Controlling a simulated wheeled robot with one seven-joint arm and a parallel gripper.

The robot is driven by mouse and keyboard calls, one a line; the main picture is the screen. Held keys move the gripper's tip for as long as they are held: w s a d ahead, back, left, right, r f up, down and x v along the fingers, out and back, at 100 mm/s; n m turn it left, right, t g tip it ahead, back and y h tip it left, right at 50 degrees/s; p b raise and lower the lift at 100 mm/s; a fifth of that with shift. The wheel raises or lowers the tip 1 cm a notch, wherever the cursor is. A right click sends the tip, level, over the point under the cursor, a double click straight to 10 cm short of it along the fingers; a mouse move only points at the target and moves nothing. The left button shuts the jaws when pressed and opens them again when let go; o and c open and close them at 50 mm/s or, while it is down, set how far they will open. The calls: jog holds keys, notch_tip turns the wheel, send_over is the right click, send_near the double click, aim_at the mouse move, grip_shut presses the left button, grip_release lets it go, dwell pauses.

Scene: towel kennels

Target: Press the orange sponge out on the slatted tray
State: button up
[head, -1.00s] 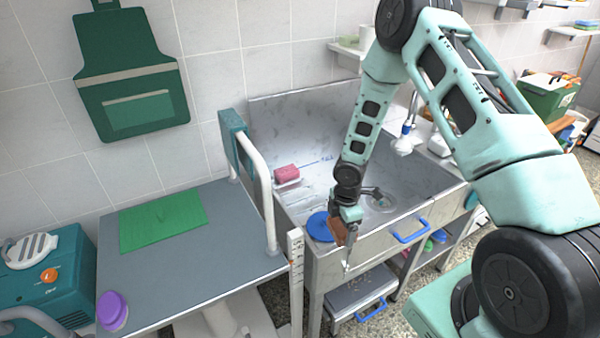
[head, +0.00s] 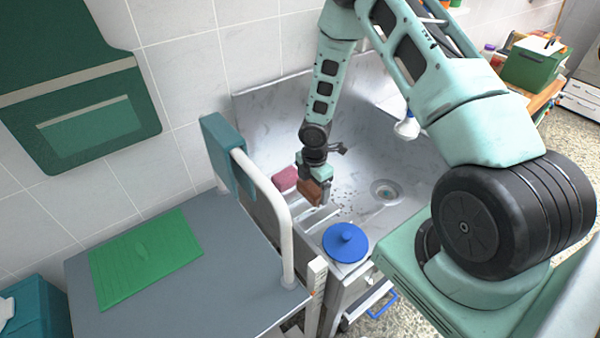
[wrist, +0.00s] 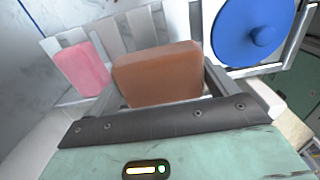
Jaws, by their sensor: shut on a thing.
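The orange sponge (head: 311,191), a brownish-orange block, is held between the two fingers of my gripper (head: 315,180). In the wrist view the sponge (wrist: 158,72) fills the space between the fingers. The slatted tray (head: 321,217), with pale slats, lies at the left side of the sink below the sponge. Its slats (wrist: 150,30) also show behind the sponge in the wrist view. I cannot tell whether the sponge touches the slats.
A pink sponge (head: 285,179) sits on the tray's far end, close beside my gripper. A blue round lid with a knob (head: 345,241) is at the near end. The sink drain (head: 385,191) is to the right. A white rail (head: 272,205) stands left of the sink.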

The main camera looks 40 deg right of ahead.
aim_at(311, 208)
jog(key=shift+w+f, duration=0.15)
jog(key=shift+w, duration=0.1)
notch_tip(311, 208, down, 6)
jog(key=b, duration=0.5)
jog(key=shift+f+b, duration=0.35)
jog(key=shift+b, duration=0.15)
dwell(1.1)
jog(key=shift+s+f, duration=0.1)
jog(key=shift+s, duration=0.05)
dwell(1.3)
jog(key=shift+r+p, duration=3.1)
jog(key=shift+r, duration=0.5)
